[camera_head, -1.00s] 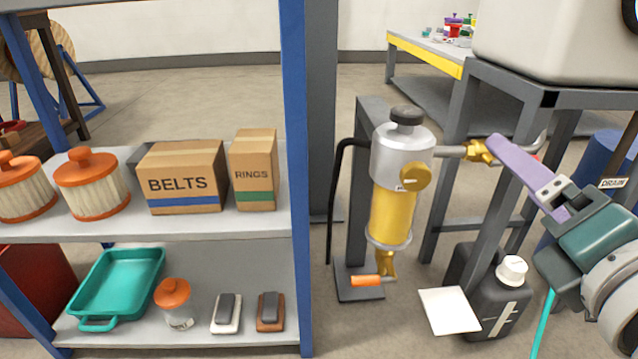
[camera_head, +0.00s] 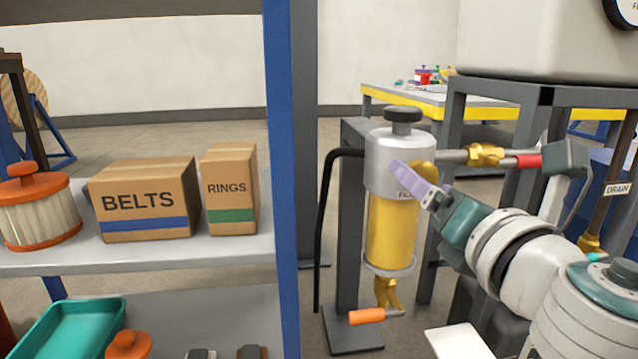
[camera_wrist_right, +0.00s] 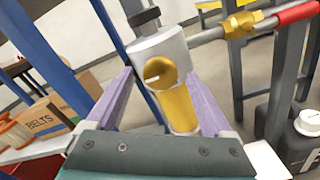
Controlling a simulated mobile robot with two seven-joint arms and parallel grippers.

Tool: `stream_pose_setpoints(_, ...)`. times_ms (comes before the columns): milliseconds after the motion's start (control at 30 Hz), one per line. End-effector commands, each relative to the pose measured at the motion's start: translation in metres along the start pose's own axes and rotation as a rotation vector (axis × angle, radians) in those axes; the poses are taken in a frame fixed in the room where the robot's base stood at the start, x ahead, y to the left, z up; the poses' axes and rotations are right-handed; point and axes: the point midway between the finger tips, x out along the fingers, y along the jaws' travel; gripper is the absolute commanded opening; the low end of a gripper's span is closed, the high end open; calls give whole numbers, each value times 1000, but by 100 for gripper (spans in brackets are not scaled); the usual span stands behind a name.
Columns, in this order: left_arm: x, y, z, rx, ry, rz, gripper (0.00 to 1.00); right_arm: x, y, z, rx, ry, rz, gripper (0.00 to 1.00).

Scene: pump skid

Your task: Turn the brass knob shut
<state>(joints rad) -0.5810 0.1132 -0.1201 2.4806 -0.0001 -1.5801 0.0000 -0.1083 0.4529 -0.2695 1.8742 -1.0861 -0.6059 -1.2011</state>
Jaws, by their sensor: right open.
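The round brass knob (camera_head: 424,170) is on the front of the grey filter head (camera_head: 390,150), above a yellow bowl (camera_head: 390,232). In the head view my right gripper's purple finger partly covers it. In the right wrist view the knob (camera_wrist_right: 160,72) shows whole, with a white mark pointing left. My right gripper (camera_head: 402,176) is open in front of the filter. In the right wrist view its two purple fingers (camera_wrist_right: 162,88) stand to either side of the knob and bowl, with nothing held; contact with the knob cannot be told. My left gripper is out of view.
A red-handled brass valve (camera_head: 485,155) sits on the pipe right of the filter. An orange-handled brass valve (camera_head: 386,298) hangs below the bowl. A blue shelf post (camera_head: 282,180) and boxes stand left. A black hose (camera_head: 330,200) runs behind.

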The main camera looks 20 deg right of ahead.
Motion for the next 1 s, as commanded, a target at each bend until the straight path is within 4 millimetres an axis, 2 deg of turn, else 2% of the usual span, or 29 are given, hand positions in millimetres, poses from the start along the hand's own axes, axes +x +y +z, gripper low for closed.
stream_pose_setpoints(167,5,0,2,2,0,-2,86,13,0,0,0,-1,1,86)
stream_pose_setpoints(467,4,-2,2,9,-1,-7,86,14,0,0,0,1,0,84)
stream_pose_setpoints(1000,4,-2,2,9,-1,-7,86,14,0,0,1,0,0,24)
